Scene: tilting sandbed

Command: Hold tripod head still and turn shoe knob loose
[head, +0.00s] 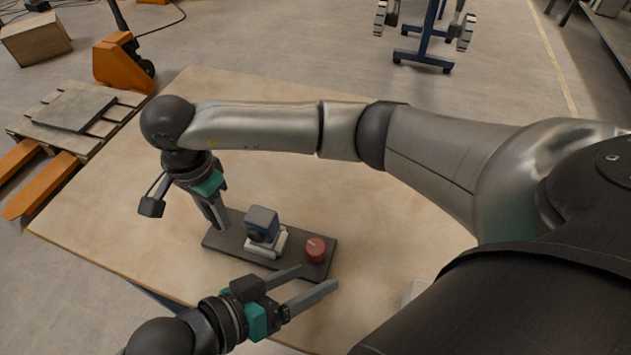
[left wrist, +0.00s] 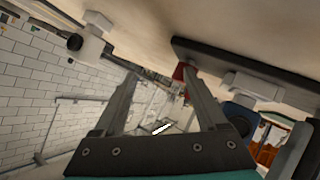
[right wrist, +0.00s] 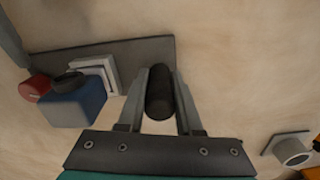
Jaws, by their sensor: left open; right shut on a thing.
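The red knob (head: 315,249) is at the plate's right end. My right gripper (head: 221,226) is at the left end, shut on a dark cylindrical handle (right wrist: 159,95); its fingers lie along both sides. My left gripper (head: 318,277) is open and empty, in front of the knob, fingertips pointing right. In the left wrist view the knob (left wrist: 182,71) is partly hidden behind one finger and not between the fingers.
The plate lies on a wooden table (head: 400,250). A pale cylindrical fitting (right wrist: 292,152) shows at the right in the right wrist view. My right forearm spans above the far side of the table. A pallet (head: 75,110) and orange truck stand on the floor beyond.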

